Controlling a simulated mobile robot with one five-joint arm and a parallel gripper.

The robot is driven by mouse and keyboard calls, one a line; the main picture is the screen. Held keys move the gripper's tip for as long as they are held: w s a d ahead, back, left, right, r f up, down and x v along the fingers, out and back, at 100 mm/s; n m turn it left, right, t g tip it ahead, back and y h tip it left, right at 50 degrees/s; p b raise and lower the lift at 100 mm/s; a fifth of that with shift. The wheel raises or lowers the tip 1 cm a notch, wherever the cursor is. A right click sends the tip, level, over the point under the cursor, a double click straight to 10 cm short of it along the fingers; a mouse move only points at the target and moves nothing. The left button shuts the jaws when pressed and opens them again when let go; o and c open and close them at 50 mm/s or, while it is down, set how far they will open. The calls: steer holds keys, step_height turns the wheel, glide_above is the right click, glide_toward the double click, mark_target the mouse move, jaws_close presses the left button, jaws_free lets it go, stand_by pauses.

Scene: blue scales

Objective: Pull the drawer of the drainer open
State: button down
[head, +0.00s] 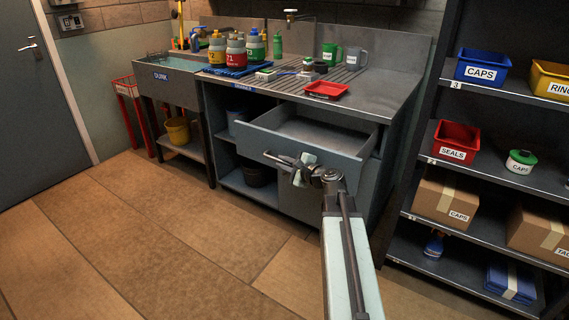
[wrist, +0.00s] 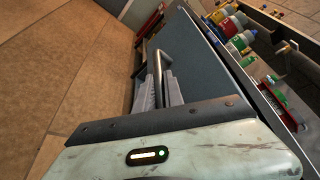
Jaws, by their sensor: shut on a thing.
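The drainer (head: 400,88) is a grey metal unit with a ribbed top. Its drawer (head: 330,158) stands pulled out, and its empty inside shows from above in the head view. The drawer front also shows in the wrist view (wrist: 205,70). A bar handle (head: 276,157) runs along the front; it shows in the wrist view (wrist: 158,68) too. My gripper (head: 303,168) is at the drawer front, shut on the handle. In the wrist view its fingers (wrist: 160,92) are on both sides of the bar. Part of the handle is hidden by the fingers.
Bottles (head: 236,53), mugs and a red tray (head: 327,90) stand on the drainer top. A sink (head: 165,78) is at left. A shelf rack (head: 480,190) with bins and boxes stands close at right. The tiled floor (head: 150,220) at left is clear.

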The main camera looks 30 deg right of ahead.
steer(key=shift+s+d+f, duration=0.1)
steer(key=shift+s+d, duration=0.1)
steer(key=c, duration=1.5)
jaws_free()
steer(key=shift+o, duration=0.2)
steer(key=shift+a, duration=0.1)
